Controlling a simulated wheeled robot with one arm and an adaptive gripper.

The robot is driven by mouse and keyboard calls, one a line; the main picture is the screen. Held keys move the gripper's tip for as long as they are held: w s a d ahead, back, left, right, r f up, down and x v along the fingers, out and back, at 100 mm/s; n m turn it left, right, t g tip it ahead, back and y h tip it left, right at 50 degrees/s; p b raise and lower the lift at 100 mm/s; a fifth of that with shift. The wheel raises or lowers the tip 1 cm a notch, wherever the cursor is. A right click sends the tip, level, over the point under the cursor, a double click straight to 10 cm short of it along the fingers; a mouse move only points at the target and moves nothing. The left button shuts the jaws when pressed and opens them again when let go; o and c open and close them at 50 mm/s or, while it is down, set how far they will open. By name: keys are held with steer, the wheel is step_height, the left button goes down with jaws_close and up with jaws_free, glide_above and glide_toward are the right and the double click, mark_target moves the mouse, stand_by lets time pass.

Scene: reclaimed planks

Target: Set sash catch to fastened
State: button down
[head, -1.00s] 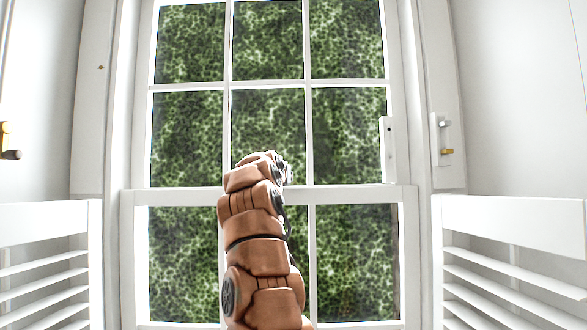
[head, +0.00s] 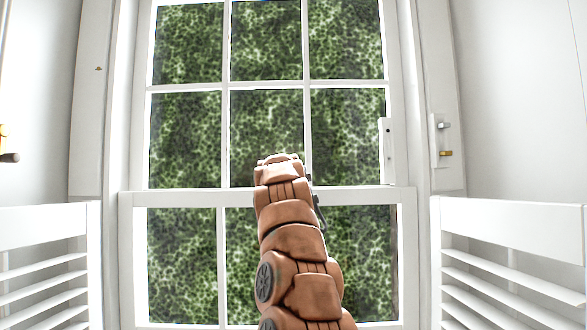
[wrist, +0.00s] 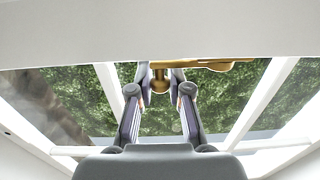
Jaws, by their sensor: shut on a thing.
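The brass sash catch (wrist: 215,65) shows in the wrist view, under the white rail at the top of the picture. Its lever runs to the right, and a rounded knob (wrist: 160,82) hangs at its left end. My gripper (wrist: 161,78) has its two fingers closed on either side of this knob. In the head view my arm stands in front of the window's meeting rail (head: 360,196), and the catch and my gripper are hidden behind it.
The white sash window fills the middle, with green foliage behind its panes. Louvred shutters stand at the left (head: 45,265) and right (head: 515,270). A small latch fitting (head: 441,140) sits on the right frame, and a white plate (head: 387,150) on the sash edge.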

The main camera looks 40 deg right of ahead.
steer(key=shift+s+r, duration=0.2)
steer(key=shift+r, duration=0.1)
steer(key=c, duration=1.2)
jaws_free()
steer(key=shift+c, duration=0.2)
steer(key=shift+o, duration=0.8)
steer(key=shift+w+f, duration=0.1)
steer(key=shift+f, duration=0.05)
steer(key=shift+a, duration=0.1)
